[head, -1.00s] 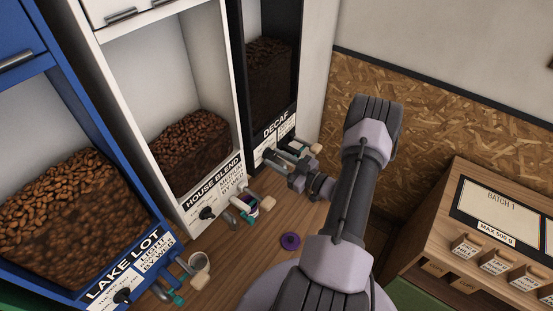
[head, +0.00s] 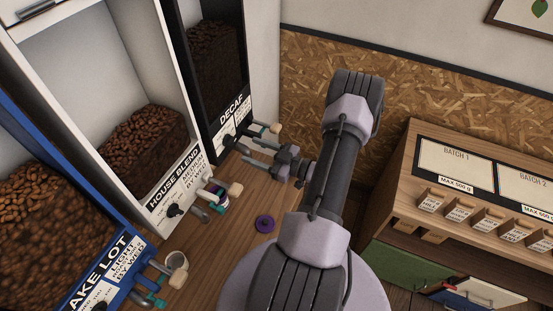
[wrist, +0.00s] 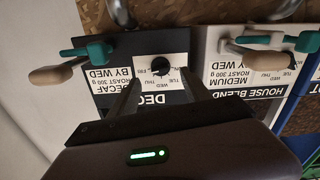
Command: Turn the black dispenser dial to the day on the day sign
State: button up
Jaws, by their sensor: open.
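The black DECAF dispenser (head: 221,120) stands at the back, filled with dark beans. Its round black dial (wrist: 160,66) sits on a white plate with day names around it; its pointer is too small to read. The dial also shows in the head view (head: 229,141). The label beside it (wrist: 112,79), which serves as a day sign, reads DECAF, ROAST 300 g, BY WED. My gripper (head: 246,150) is open and empty in front of this dispenser. In the wrist view its two fingers (wrist: 161,80) point at the dial, one to each side, apparently short of it.
The white HOUSE BLEND dispenser (head: 72,78) and blue LAKE LOT dispenser (head: 135,262) stand alongside. Spouts with wooden-handled levers (head: 235,190) stick out over the counter. A wooden batch cabinet (head: 403,165) stands at right.

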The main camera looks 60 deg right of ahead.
jog(key=s+b, duration=0.1)
jog(key=s, duration=1)
jog(key=shift+d, duration=0.45)
